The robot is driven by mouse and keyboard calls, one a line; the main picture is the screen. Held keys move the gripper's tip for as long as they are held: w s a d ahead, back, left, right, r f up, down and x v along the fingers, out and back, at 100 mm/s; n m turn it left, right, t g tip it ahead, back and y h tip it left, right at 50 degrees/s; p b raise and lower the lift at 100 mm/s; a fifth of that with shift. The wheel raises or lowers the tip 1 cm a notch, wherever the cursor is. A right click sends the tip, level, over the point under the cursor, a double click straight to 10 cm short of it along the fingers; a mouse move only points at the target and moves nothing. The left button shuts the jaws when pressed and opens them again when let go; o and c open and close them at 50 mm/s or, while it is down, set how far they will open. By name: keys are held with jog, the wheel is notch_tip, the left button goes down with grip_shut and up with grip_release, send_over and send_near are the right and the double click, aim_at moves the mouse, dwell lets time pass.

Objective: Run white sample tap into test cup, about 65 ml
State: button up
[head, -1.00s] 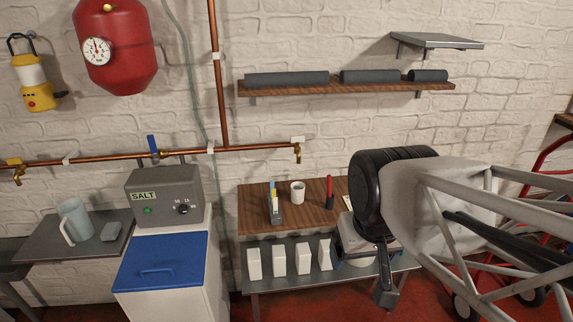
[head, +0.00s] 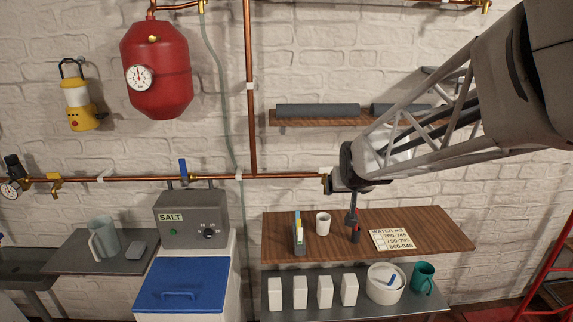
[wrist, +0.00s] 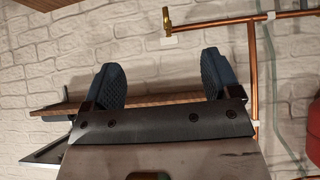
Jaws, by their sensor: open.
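The white sample tap sits at the right end of the copper pipe. In the head view its white tag (head: 325,171) shows, and the tap body is mostly hidden by my gripper. The brass tap (wrist: 168,20) is clear at the top of the wrist view. The test cup (head: 323,223), small and white, stands upright on the wooden worktop (head: 440,236), below the tap. My gripper (head: 350,205) is near the tap, above the worktop and right of the cup. In the wrist view its two fingers (wrist: 162,80) are apart with nothing between them.
A card (head: 392,240) reading WATER ml lies right of a red marker (head: 356,234), partly covered by my gripper. A holder (head: 299,240) stands left of the cup. Below are white cartons (head: 325,291), a white tub (head: 384,292) and a green mug (head: 423,278). A shelf (head: 300,119) is above.

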aim_at(326, 168)
jog(key=w+f+t, duration=0.2)
jog(key=w+f, duration=0.1)
jog(key=w, duration=0.7)
jog(key=w+f+t, duration=0.2)
jog(key=w+f, duration=0.1)
jog(key=w, duration=0.8)
jog(key=shift+w+f+t, duration=0.15)
jog(key=shift+w+t, duration=0.15)
jog(key=shift+t, duration=0.1)
jog(key=shift+w+d+f, duration=0.1)
jog(key=shift+w, duration=0.1)
jog(key=shift+x, duration=3.7)
jog(key=shift+c, duration=0.3)
jog(key=c, duration=0.9)
jog(key=shift+o, duration=0.2)
jog(key=shift+n+y, duration=1.4)
jog(key=shift+y, duration=0.2)
